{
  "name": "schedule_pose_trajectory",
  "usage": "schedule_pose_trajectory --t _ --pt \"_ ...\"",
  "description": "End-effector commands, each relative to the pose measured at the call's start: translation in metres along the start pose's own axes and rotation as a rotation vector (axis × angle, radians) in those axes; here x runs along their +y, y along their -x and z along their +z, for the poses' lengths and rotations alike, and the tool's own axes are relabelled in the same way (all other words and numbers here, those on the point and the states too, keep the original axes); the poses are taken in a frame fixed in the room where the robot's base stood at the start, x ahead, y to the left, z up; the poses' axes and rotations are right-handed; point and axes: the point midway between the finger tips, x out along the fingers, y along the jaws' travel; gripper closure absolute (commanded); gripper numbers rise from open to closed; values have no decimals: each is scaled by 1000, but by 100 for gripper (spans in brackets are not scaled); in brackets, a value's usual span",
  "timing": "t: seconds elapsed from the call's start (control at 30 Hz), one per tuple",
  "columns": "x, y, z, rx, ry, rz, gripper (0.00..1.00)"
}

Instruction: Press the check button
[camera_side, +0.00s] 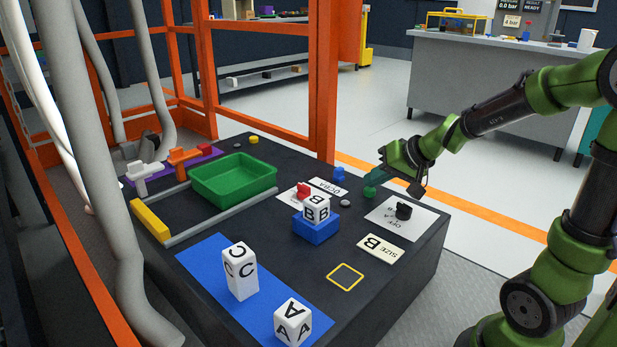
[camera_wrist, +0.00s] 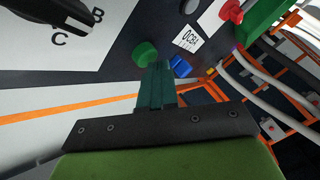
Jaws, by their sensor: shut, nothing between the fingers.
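A green round button (camera_side: 369,191) stands on the dark table near its back right edge. It also shows in the wrist view (camera_wrist: 145,51), just beyond my fingertips. No label reading "check" is legible. A blue button (camera_side: 340,174) stands farther back, and the wrist view shows it (camera_wrist: 180,67) to the right of the fingers. My gripper (camera_side: 371,181) has its teal fingers together, with nothing between them. In the wrist view the fingertips (camera_wrist: 158,68) overlap the edge of the green button. I cannot tell whether they touch it.
A black selector knob (camera_side: 403,211) sits on a white plate to the right of the green button. A white B block (camera_side: 316,207) rests on a blue base (camera_side: 315,232). A green tray (camera_side: 234,181) stands left. C and A blocks stand on a blue strip (camera_side: 208,254) in front.

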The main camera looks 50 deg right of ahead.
Motion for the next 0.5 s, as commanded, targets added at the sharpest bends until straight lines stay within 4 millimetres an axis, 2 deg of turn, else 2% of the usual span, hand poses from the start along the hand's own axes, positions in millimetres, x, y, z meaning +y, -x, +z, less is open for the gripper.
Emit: schedule_pose_trajectory --t 0.5 --pt "5 -7 6 -7 0 4 100"
